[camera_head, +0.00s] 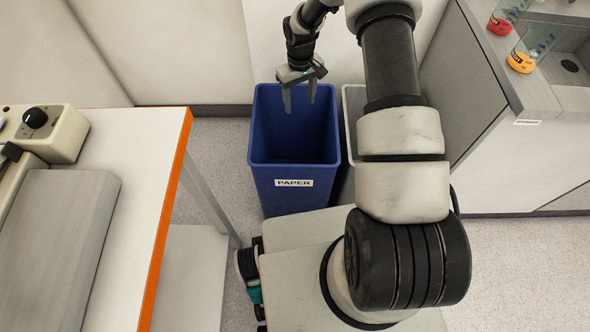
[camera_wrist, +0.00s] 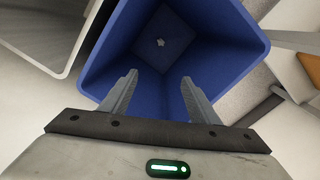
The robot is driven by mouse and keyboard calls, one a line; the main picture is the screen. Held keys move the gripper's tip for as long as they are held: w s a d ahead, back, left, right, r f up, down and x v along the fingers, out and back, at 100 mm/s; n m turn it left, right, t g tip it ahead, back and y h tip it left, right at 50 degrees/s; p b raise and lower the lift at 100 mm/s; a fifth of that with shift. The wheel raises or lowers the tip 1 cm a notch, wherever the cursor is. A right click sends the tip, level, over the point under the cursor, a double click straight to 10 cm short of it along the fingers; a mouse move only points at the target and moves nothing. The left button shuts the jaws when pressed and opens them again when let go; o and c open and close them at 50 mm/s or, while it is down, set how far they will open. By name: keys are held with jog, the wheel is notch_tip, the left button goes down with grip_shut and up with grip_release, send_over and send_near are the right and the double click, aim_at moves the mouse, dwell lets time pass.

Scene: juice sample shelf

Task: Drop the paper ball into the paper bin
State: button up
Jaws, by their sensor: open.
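The paper bin (camera_head: 294,192) is a blue, open-topped bin with a "PAPER" label, standing on the floor in the middle of the head view. My gripper (camera_head: 299,104) is over the bin's opening, fingers pointing down. In the wrist view my gripper (camera_wrist: 158,92) has its two fingers apart with nothing between them. The paper ball (camera_wrist: 161,43) shows there as a small, light, crumpled shape inside the bin, at its bottom. The bin's blue walls (camera_wrist: 223,60) surround it. In the head view the ball is hidden inside the bin.
A grey-white bin (camera_head: 351,110) stands just right of the blue one, partly hidden by my arm. A white table (camera_head: 140,150) with an orange edge is on the left. A grey counter (camera_head: 480,110) with small jars is on the right.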

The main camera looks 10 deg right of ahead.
notch_tip(320, 180, up, 17)
jog(key=p, duration=0.2)
jog(key=shift+f+p, duration=0.2)
jog(key=shift+p, duration=0.2)
